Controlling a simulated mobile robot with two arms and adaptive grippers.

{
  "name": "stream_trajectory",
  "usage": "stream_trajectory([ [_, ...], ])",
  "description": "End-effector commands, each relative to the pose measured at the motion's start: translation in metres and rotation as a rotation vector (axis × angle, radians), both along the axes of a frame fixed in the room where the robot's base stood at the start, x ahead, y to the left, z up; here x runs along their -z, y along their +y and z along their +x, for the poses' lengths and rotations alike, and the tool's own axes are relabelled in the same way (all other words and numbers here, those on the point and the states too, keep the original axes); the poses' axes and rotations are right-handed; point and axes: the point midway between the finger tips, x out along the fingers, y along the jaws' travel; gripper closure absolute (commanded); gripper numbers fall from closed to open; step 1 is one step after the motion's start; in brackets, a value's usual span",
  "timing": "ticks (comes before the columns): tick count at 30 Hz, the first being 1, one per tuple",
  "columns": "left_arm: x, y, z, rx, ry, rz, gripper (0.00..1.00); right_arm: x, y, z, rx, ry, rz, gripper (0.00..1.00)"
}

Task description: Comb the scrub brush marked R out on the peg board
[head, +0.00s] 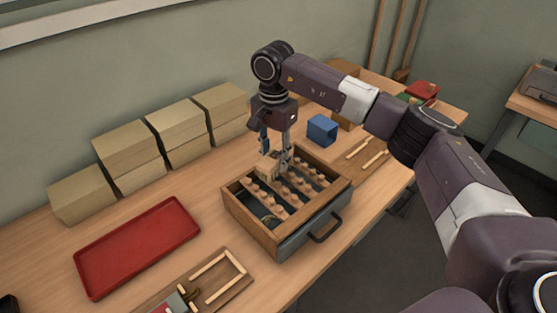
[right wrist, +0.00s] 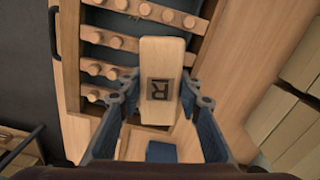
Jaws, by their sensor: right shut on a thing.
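The scrub brush marked R (right wrist: 162,75) is a pale wooden block with a dark R on its top face. It sits between the fingers of my right gripper (right wrist: 160,98), which is shut on it. In the head view my right gripper (head: 276,150) points down and holds the brush (head: 266,167) at the far edge of the peg board (head: 246,212). The peg board is a wooden frame with rows of round pegs on slats. The bristles are hidden, so I cannot tell whether they touch the pegs. My left gripper is not in view.
A red tray (head: 135,248) lies at the left, with cardboard boxes (head: 130,150) along the wall. A blue box (head: 322,130) stands behind the peg board. A wooden board with light strips (head: 222,275) lies at the front. The peg board's front has a dark handle (head: 325,230).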

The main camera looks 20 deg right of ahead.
Motion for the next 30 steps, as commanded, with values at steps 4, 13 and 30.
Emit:
stream_trajectory([
  [4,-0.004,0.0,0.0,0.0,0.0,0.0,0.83,-0.006,0.0,0.0,0.0,-0.001,0.0,0.87],
  [13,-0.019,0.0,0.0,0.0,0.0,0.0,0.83,-0.03,0.0,0.0,0.0,-0.001,0.001,0.87],
  [30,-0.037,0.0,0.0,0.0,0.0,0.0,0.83,-0.061,0.0,0.0,0.0,0.0,0.0,0.87],
])
